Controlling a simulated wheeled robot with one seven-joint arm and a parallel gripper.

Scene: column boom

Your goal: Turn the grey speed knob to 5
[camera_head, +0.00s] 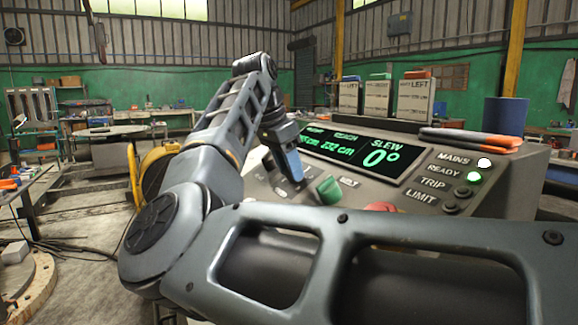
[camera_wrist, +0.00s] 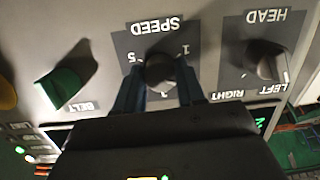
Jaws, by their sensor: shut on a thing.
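The dark grey speed knob (camera_wrist: 161,70) sits on a dark plate lettered SPEED, which is upside down in the wrist view. A 5 shows left of the knob and a 1 to its right; another mark below is partly covered. My gripper (camera_wrist: 158,88) has its blue fingers on both sides of the knob and is shut on it. The knob's pointer cannot be made out. In the head view my gripper (camera_head: 291,168) reaches down to the console (camera_head: 490,185), and the knob is hidden there.
A green BELT knob (camera_wrist: 68,82) and a dark HEAD knob (camera_wrist: 264,62) flank the speed knob; the green one also shows in the head view (camera_head: 329,190). The display (camera_head: 362,151) reads SLEW 0°.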

